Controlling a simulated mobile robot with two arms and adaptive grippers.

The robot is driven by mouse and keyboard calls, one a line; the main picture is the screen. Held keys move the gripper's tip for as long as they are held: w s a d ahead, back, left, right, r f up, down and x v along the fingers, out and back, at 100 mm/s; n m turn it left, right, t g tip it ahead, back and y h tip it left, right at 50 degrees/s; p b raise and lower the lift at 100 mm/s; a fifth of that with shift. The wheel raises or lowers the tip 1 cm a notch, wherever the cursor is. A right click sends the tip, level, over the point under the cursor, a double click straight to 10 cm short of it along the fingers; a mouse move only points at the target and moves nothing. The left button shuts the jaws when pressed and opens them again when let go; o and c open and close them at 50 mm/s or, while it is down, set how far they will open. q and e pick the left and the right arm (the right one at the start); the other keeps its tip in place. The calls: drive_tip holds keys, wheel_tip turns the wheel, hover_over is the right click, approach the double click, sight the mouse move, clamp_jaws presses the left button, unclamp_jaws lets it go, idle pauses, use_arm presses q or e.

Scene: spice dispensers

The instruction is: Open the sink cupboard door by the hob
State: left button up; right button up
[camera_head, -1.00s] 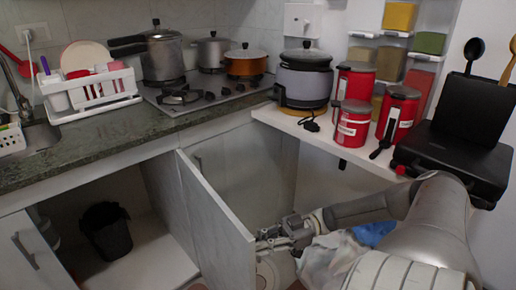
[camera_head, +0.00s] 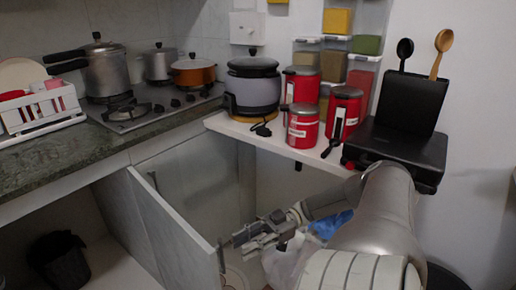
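The sink cupboard door (camera_head: 172,236) is a pale grey panel. It stands open, swung out from the counter front, with the dark cupboard inside (camera_head: 75,215) showing to its left. My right gripper (camera_head: 240,238) is at the right of the door's free edge, its fingers pointing left towards it. A small gap seems to lie between the fingertips and the door edge; contact cannot be made out. The finger opening is too small to judge. My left gripper is out of view. The hob (camera_head: 150,108) is on the counter above.
A black bin (camera_head: 60,262) stands inside the cupboard. Pots sit on the hob. A white shelf (camera_head: 280,143) carries a rice cooker (camera_head: 252,88), red canisters (camera_head: 303,125) and a black grill (camera_head: 400,148). White and blue bags (camera_head: 330,224) lie below, near my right arm.

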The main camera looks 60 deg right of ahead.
drive_tip(key=shift+v, duration=2.35)
